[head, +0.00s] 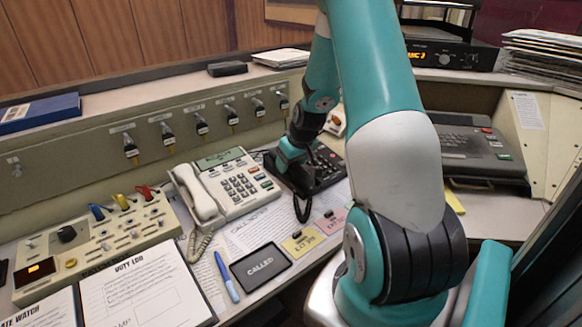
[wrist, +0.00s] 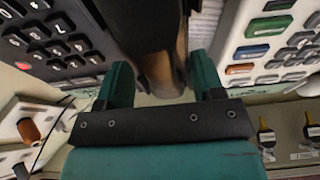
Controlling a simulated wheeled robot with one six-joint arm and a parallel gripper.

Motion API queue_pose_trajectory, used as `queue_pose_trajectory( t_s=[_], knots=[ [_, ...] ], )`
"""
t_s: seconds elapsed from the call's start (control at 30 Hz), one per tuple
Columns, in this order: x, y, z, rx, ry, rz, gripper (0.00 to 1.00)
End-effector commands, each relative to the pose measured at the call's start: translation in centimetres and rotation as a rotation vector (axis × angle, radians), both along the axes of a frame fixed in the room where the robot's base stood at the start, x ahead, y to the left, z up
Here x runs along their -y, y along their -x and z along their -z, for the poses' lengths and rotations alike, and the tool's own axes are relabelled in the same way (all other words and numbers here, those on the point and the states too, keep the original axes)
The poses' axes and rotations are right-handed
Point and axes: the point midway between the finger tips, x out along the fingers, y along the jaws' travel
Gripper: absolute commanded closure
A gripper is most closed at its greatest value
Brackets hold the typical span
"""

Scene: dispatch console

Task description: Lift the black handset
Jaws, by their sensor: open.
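The black handset (wrist: 145,25) lies at the left side of the black desk phone (head: 328,163). In the head view my gripper (head: 290,153) is low over that side of the phone and hides much of the handset. In the wrist view my gripper (wrist: 161,78) is open, with one teal finger on each side of the handset's dark body. I cannot tell whether either finger touches it. The black phone's keypad (wrist: 52,40) shows at the left of the wrist view. A black coiled cord (head: 302,208) hangs at the phone's front.
A white phone (head: 240,185) with its white handset (head: 195,192) stands close on the left. A switch panel (head: 100,240), a clipboard (head: 145,290), a blue pen (head: 226,277) and a "CALLED" pad (head: 261,268) lie nearer. A dark grey machine (head: 465,150) stands right.

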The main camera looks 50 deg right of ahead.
Motion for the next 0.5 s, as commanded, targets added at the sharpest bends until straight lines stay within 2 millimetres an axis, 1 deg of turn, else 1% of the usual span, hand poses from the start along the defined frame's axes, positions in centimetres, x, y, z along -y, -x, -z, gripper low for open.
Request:
queue_pose_trajectory(
  t_s=[0.07,0.23,0.27,0.3,0.37,0.4,0.5],
  knots=[
    [0.03,-0.12,0.29,0.0,0.0,0.0,0.38],
    [0.03,-0.14,0.26,0.001,0.0,0.0,0.38],
    [0.02,-0.14,0.26,0.001,0.0,0.0,0.43],
    [0.02,-0.14,0.26,0.001,0.0,0.0,0.52],
    [0.02,-0.13,0.25,0.001,0.0,0.0,0.66],
    [0.02,-0.13,0.25,0.001,0.0,0.0,0.75],
    [0.02,-0.13,0.24,0.001,0.0,0.0,0.96]
  ],
)
